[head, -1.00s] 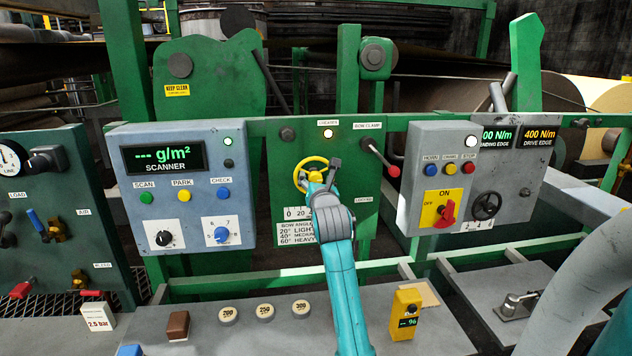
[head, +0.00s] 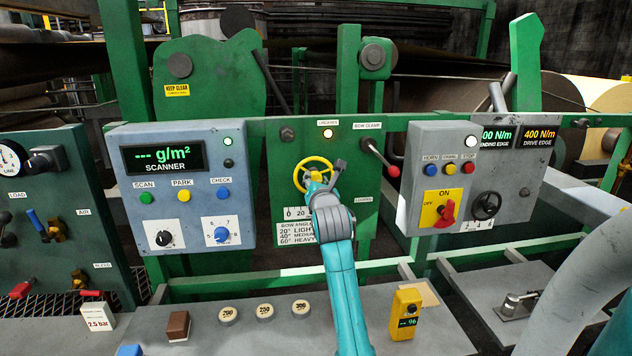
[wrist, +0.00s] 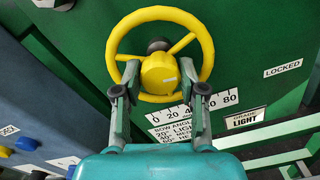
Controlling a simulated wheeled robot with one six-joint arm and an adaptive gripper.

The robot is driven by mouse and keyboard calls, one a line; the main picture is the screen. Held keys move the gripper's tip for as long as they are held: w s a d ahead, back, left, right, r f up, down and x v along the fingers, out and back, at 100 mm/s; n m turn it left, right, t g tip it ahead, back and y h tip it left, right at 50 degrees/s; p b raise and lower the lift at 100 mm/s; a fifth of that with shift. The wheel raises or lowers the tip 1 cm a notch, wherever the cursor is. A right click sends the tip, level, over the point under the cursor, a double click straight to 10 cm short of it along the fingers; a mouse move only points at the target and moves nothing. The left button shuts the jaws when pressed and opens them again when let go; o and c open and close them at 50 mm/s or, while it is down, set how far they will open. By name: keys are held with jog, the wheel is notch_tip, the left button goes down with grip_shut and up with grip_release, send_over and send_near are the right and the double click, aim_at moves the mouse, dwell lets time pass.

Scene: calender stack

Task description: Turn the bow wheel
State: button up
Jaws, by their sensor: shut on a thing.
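The yellow bow wheel (head: 319,160) is on the green panel in the middle of the head view. It fills the upper middle of the wrist view as a spoked ring (wrist: 163,13) around a yellow hub (wrist: 168,85). My gripper (wrist: 158,72) reaches in from below, one finger on each side of the hub, and is shut on it. In the head view my gripper (head: 322,178) covers the wheel's lower part. The bow angle scale (wrist: 205,104) shows under the wheel, its 0 to 80 marks partly behind the fingers. I cannot make out a pointer.
A red-knobbed bow clamp lever (head: 382,158) sits right of the wheel, and the LOCKED label (wrist: 283,68) is on the panel. The scanner box (head: 180,240) is to the left, and a switch box (head: 420,170) to the right. A yellow handheld meter (head: 405,315) stands on the bench below.

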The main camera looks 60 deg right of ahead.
jog(key=n, duration=0.8)
dwell(5.4)
